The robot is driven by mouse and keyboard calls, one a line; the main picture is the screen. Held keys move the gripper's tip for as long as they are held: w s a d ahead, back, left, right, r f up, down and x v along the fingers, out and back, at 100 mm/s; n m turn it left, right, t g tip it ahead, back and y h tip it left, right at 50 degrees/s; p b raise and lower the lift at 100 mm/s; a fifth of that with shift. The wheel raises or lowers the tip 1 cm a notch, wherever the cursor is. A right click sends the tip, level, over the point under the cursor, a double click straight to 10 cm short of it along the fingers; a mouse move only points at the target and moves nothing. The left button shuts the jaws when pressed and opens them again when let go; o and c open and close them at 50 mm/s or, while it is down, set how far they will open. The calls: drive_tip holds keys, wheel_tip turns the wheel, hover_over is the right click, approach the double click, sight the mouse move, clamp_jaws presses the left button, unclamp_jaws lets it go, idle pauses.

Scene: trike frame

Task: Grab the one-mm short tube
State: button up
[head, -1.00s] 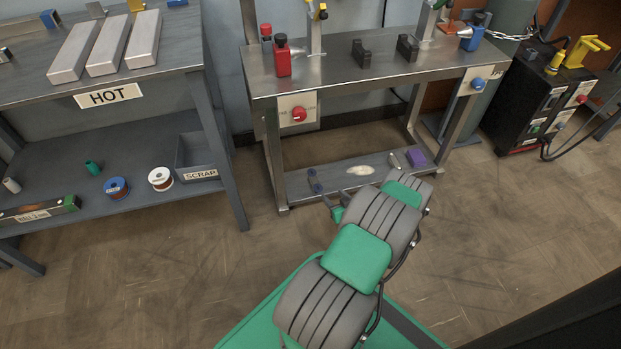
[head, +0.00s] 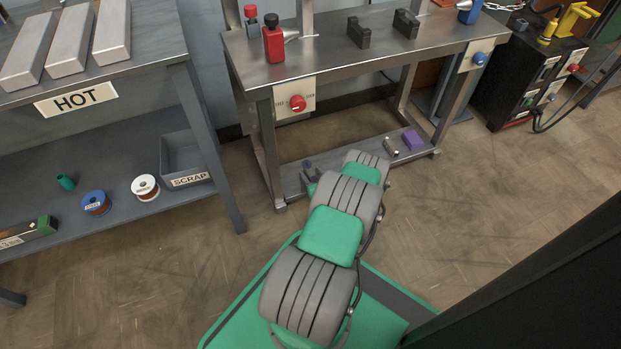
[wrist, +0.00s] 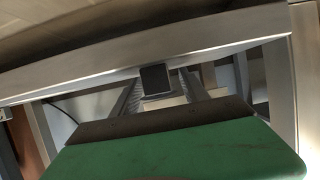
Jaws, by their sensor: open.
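I cannot tell for sure which thing is the one-mm short tube; no readable label marks it. A small metal piece (head: 391,147) lies on the steel bench's lower shelf in the head view, beside a purple block (head: 413,140). My gripper (wrist: 160,85) shows in the wrist view as two ribbed grey fingers, apart, beyond the green housing. A dark square face (wrist: 153,78) shows between them; whether it touches either finger is unclear. In the head view my arm reaches toward the lower shelf and hides most of my gripper and part of that shelf.
The steel bench (head: 345,55) carries a red bottle (head: 273,44) and dark blocks (head: 359,32). At left, the HOT table (head: 150,52) holds metal bars; its lower shelf has spools (head: 145,188), a green cylinder (head: 66,182) and a scrap bin (head: 184,160).

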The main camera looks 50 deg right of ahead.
drive_tip(key=shift+w+d, duration=0.1)
drive_tip(key=shift+c, duration=0.3)
clamp_jaws()
